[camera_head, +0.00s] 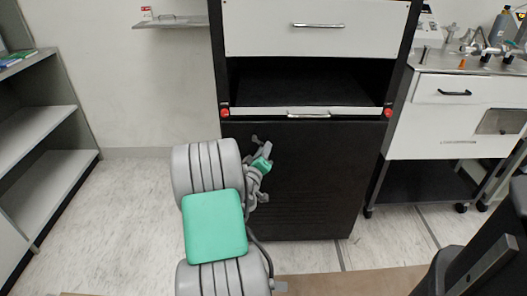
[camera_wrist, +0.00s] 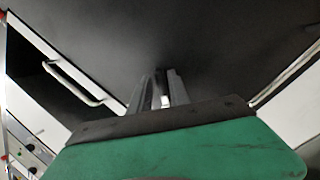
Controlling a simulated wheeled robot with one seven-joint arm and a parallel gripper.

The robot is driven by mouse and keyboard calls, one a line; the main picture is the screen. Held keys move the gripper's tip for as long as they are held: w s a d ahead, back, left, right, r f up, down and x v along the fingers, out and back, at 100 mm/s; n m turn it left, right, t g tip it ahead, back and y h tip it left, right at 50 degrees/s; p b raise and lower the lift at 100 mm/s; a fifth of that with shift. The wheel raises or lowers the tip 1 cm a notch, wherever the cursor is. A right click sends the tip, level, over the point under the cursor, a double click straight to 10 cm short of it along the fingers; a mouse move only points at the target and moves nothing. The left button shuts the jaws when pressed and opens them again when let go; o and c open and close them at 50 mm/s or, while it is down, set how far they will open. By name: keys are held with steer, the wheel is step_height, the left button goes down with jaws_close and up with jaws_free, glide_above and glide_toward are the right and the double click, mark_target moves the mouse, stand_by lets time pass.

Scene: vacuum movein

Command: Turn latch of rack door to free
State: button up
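The black rack (camera_head: 300,190) stands in front of me. A narrow pale door strip (camera_head: 350,112) with a metal handle (camera_head: 308,115) runs across it below a dark open bay. A round red latch sits at its left end (camera_head: 225,112) and another at its right end (camera_head: 389,112). How either latch is turned is too small to tell. My gripper (camera_head: 261,146) is in front of the rack's black lower panel, below and right of the left latch, touching neither latch. Its fingers stand apart with nothing between them. In the wrist view the fingers (camera_wrist: 161,88) point at a dark surface.
A white drawer (camera_head: 315,28) is above the open bay (camera_head: 300,85). A white bench (camera_head: 455,115) with sink fittings stands at the right, a grey shelf unit (camera_head: 40,140) at the left. A small wall shelf (camera_head: 170,22) holds a small box. Floor is clear left of my arm.

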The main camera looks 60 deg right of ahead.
steer(key=shift+c, duration=0.2)
jaws_close()
steer(key=shift+s+n, duration=0.1)
steer(key=shift+n, duration=0.2)
steer(key=shift+s+d+r+n+t+h, duration=0.15)
steer(key=shift+r+n+t+h, duration=0.25)
steer(key=shift+n, duration=0.95)
steer(key=shift+s+r+n+t+h, duration=0.2)
steer(key=shift+r+n, duration=0.3)
steer(key=shift+n, duration=0.9)
steer(key=shift+s+d+r+n+t+h, duration=0.1)
steer(key=shift+s+r+n+t+h, duration=0.25)
steer(key=shift+n, duration=1)
steer(key=shift+w+r, duration=0.15)
steer(key=shift+w, duration=0.05)
steer(key=shift+o, duration=0.2)
jaws_free()
